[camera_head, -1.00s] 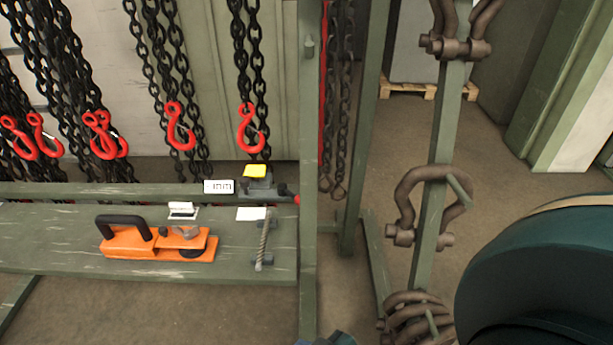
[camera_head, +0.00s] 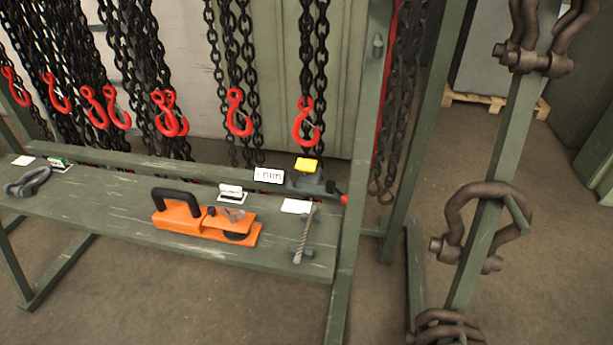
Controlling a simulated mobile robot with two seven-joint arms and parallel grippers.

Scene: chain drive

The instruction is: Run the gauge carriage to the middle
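No gauge carriage can be told for sure. A small dark device with a yellow top (camera_head: 307,166) sits at the right end of the green rail (camera_head: 130,161) along the back of a shelf. It has a red tip on its right. A white label (camera_head: 269,175) with dark marks is just left of it. Neither of my grippers is in view.
The green shelf (camera_head: 110,205) holds an orange tool with a black handle (camera_head: 205,222), a threaded rod (camera_head: 303,236) and a grey shackle (camera_head: 28,181). Chains with red hooks (camera_head: 305,122) hang behind. Large shackles (camera_head: 483,225) hang on a post at right. Floor (camera_head: 200,300) shows in front.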

